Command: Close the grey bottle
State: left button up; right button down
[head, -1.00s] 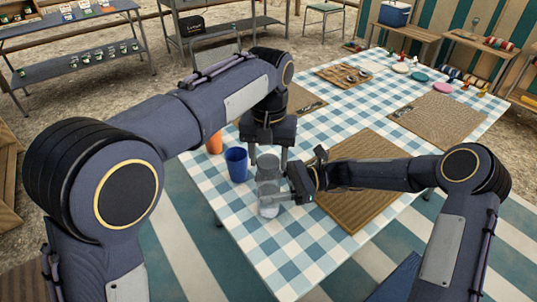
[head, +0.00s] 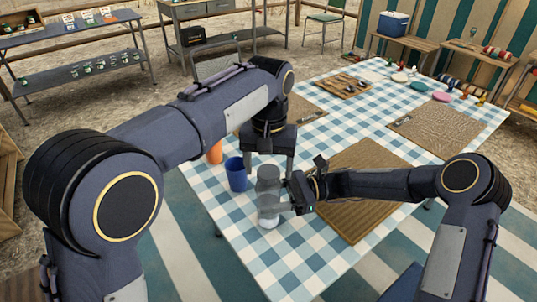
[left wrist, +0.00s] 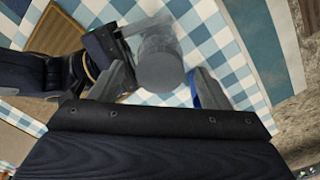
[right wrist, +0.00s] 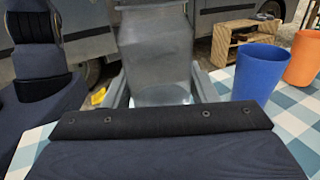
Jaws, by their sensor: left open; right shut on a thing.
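The grey bottle (head: 268,200) stands upright at the table's near left edge. My right gripper (head: 274,203) is shut on its body from the right. In the right wrist view the bottle (right wrist: 155,55) fills the space between the fingers. My left gripper (head: 269,168) points down over the bottle, open, with a finger on either side of its top. In the left wrist view the round grey top (left wrist: 161,62) lies between the spread fingers, apart from them as far as I can see. I cannot tell whether a separate lid is seated there.
A blue cup (head: 236,175) stands close left of the bottle, beside my left gripper. An orange cup (head: 214,153) is behind it. A woven mat (head: 360,190) lies to the right under my right arm. The checked table (head: 290,262) is clear in front.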

pick_arm(q)
notch_tip(320, 180, up, 12)
dwell(0.4)
jog(key=shift+f, duration=0.15)
pick_arm(e)
jog(key=shift+c, duration=2.4)
grip_release()
jog(key=v, duration=0.8)
jog(key=shift+a, duration=0.1)
